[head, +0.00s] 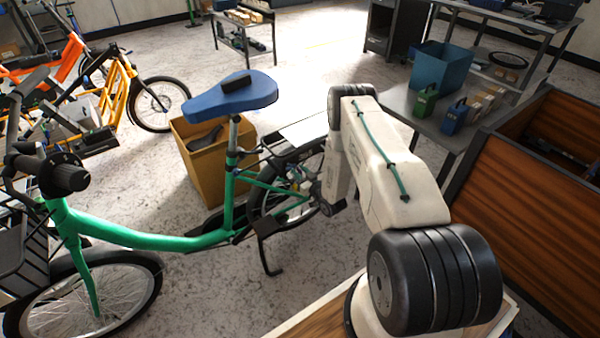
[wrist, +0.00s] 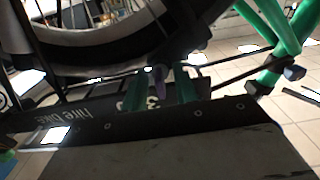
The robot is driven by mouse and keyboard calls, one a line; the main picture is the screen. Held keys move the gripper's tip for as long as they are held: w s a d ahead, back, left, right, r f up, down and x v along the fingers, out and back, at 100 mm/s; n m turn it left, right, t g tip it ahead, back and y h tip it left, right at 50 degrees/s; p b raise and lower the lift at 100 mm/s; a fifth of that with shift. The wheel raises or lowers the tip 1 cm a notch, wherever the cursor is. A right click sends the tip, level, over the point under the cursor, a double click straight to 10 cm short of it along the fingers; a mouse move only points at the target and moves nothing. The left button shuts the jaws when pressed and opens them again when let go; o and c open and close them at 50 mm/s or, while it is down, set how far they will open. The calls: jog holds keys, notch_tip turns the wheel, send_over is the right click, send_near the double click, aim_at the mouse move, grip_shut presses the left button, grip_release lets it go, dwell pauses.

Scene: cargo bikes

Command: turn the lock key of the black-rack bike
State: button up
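The green bike (head: 150,238) with a blue saddle (head: 235,92) stands in front of me in the head view. Its dark rear rack (head: 290,140) with a pale flat top is over the rear wheel, and my arm reaches down beside it. In the wrist view, my gripper (wrist: 161,90) shows two green fingertips apart from each other. A black plate lettered "hire bike" (wrist: 70,118) is just below the fingers.
The rear tyre (wrist: 100,40) and green frame tubes (wrist: 270,45) are close around my gripper. A cardboard bin (head: 195,160) stands behind the bike. An orange bike (head: 110,85) is at far left. A wooden cargo box (head: 540,200) is at right.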

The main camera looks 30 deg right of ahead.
grip_shut()
jog(key=shift+m, duration=0.5)
jog(key=m, duration=0.6)
jog(key=shift+m, duration=0.3)
jog(key=m, duration=1)
jog(key=shift+m, duration=0.3)
